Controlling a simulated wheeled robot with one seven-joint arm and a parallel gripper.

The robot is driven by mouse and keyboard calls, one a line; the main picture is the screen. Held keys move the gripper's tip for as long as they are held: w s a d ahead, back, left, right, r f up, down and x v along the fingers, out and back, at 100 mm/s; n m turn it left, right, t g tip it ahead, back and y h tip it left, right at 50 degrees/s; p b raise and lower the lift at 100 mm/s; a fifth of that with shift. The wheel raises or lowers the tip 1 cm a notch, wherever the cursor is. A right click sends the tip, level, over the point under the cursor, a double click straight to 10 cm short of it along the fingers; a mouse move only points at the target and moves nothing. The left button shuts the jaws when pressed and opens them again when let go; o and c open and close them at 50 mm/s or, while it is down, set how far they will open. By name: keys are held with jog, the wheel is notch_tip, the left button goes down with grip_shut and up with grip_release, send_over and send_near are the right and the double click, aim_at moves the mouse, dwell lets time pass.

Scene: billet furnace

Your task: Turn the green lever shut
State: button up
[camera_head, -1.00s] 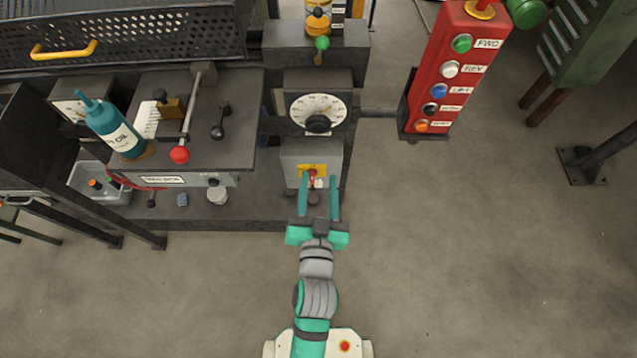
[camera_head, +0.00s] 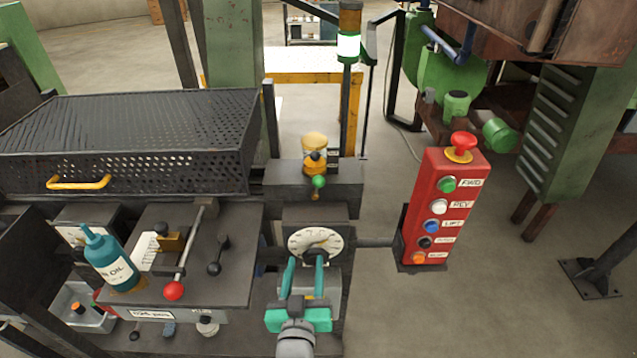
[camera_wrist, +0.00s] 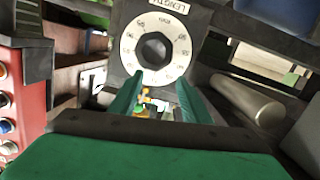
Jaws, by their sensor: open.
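The green lever shows in the head view as a short handle with a green ball knob (camera_head: 319,181), below a yellow-capped fitting (camera_head: 315,143) on a dark block. It stands behind and above the white dial (camera_head: 314,242). My gripper (camera_head: 305,262) is open and empty, its two teal fingers pointing up at the dial's lower edge. In the wrist view my gripper (camera_wrist: 162,80) has its fingers apart in front of the dial (camera_wrist: 155,47), which appears upside down. I cannot make out the green lever there. Whether the fingers touch the dial is unclear.
A red button box (camera_head: 438,212) stands right of the dial on a bar. Left are a red-knobbed lever (camera_head: 174,290), a black-knobbed lever (camera_head: 217,258) and a teal oil bottle (camera_head: 110,258). A perforated guard (camera_head: 130,135) lies behind.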

jog(key=w+r+h, duration=0.2)
jog(key=w+r, duration=0.3)
jog(key=r, duration=0.3)
jog(key=m+h, duration=0.1)
jog(key=h, duration=0.2)
send_near(317, 186)
jog(key=shift+t, duration=0.3)
jog(key=x, duration=1.1)
jog(key=shift+w+d+f, duration=0.1)
jog(key=shift+w+f, duration=0.1)
jog(key=shift+w, duration=0.05)
